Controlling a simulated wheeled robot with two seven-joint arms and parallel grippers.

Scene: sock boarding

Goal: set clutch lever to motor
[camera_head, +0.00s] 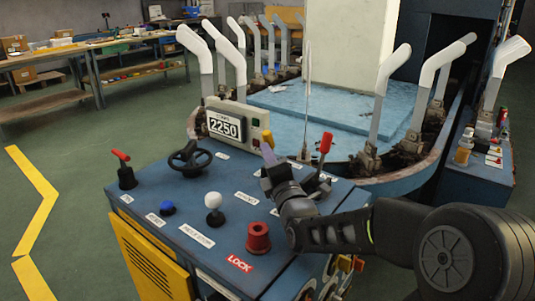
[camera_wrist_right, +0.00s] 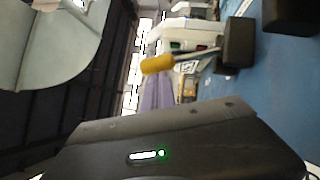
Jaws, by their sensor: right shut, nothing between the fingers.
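My right gripper (camera_head: 270,163) reaches in from the right over the blue control panel (camera_head: 165,193), its fingers shut and empty. A lever with a red grip (camera_head: 326,143) stands tilted just right of the fingers, apart from them; my gripper and wrist hide part of the panel near its base. A white label (camera_head: 246,198), seemingly reading MOTOR, lies left of my wrist. Which control is the clutch lever I cannot tell for sure. My left gripper is out of view.
The panel also carries a black handwheel (camera_head: 190,157), a white knob (camera_head: 213,202), a blue button (camera_head: 167,208), a red knob (camera_head: 258,238) and a small red-handled lever (camera_head: 122,156). A counter display (camera_head: 225,125) reads 2250. White sock forms (camera_head: 196,49) line the machine behind.

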